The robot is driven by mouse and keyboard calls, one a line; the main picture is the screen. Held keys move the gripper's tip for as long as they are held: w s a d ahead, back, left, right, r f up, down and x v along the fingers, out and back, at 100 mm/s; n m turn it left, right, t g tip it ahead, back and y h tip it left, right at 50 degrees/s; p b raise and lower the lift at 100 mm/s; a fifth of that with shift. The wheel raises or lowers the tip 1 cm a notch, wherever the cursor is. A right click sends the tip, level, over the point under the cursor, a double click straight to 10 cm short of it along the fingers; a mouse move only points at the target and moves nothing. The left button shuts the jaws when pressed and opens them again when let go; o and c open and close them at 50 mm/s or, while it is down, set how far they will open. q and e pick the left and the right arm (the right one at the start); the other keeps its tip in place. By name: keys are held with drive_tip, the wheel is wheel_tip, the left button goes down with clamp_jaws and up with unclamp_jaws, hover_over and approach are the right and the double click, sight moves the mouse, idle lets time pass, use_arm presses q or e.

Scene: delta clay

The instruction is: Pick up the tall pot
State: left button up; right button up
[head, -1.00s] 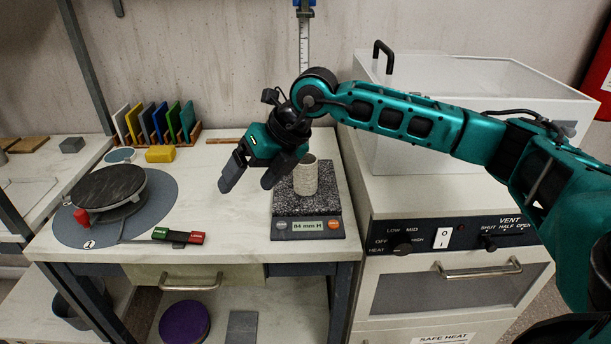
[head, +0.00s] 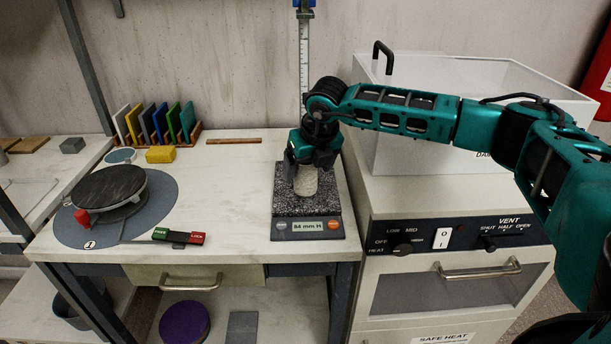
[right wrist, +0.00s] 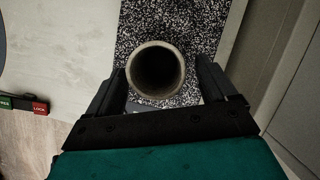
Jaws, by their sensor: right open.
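The tall pot (head: 306,181) is a pale, ribbed, open-topped cylinder. It stands upright on the speckled dark plate (head: 308,207) of the height gauge, whose display reads 84 mm H. In the right wrist view I look down into the dark mouth of the pot (right wrist: 156,72). My right gripper (head: 306,176) is over the pot from above, and it hides the pot's top in the head view. In the right wrist view its open fingers (right wrist: 160,85) stand on either side of the pot. I cannot tell whether either finger touches it. My left gripper is not in view.
A banding wheel (head: 108,188) stands left on a grey round mat. A FREE/LOCK lever (head: 179,237) lies at the bench front. Coloured slabs (head: 155,124) stand in a rack behind. A white heating cabinet (head: 450,200) stands close on the right. The bench middle is clear.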

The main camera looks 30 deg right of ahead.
sight(306, 176)
drive_tip(key=shift+x, duration=1.95)
drive_tip(key=shift+s, duration=0.1)
drive_tip(key=c, duration=1.2)
wheel_tip(306, 176, up, 10)
drive_tip(key=shift+a+r, duration=0.1)
drive_tip(key=shift+a, duration=0.05)
